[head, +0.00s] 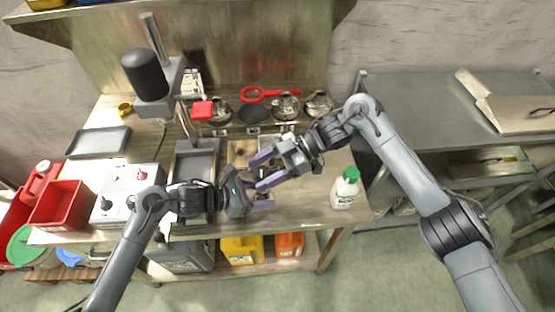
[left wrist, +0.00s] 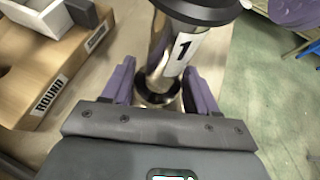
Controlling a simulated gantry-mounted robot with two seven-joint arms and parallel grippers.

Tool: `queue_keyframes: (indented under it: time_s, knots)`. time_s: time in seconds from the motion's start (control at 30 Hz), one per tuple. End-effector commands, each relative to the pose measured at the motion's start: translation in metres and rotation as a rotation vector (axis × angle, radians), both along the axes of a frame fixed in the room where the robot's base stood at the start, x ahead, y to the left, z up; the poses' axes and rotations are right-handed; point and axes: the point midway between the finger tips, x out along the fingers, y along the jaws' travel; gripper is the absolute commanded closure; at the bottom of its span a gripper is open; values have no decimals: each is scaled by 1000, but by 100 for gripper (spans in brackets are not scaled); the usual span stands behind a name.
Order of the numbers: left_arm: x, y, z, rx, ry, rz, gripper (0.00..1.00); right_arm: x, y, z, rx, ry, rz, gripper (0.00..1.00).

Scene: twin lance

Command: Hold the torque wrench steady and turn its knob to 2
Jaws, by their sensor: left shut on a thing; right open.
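The torque wrench (left wrist: 160,60) shows in the left wrist view as a shiny metal cylinder with a white label reading 1 and a wide black round part (left wrist: 198,9) at its top end. My left gripper (left wrist: 160,88) is shut on its metal body, with a purple finger on each side. In the head view my left gripper (head: 267,194) is over the front middle of the bench, and the wrench is largely hidden by the grippers. My right gripper (head: 257,173) is open, just above and beside the left one. I cannot tell whether it touches the wrench.
A cardboard-coloured box labelled ROUND (left wrist: 48,95) lies left of the wrench. Red bins (head: 58,205) are at left.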

Motion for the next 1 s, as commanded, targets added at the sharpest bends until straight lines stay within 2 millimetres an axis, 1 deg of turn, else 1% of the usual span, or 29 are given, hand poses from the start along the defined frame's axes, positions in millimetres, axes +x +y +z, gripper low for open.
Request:
queue_keyframes:
  time_s: [0.17, 0.4, 0.6, 0.8, 1.0]
  knots:
    - [0, 0, 0, 1, 1, -1, 58, 6, -19, 8, -3, -2, -4, 35]
    - [0, 0, 0, 1, 1, -1, 58, 16, -60, 26, -4, -3, -5, 35]
    - [0, 0, -1, 1, 0, 0, 58, 23, -88, 38, -3, -2, -4, 35]
    - [0, 0, -1, 1, 0, 0, 58, 26, -101, 43, -1, 0, -2, 35]
    - [0, 0, -1, 1, 1, 0, 58, 26, -105, 45, 0, 1, -1, 35]
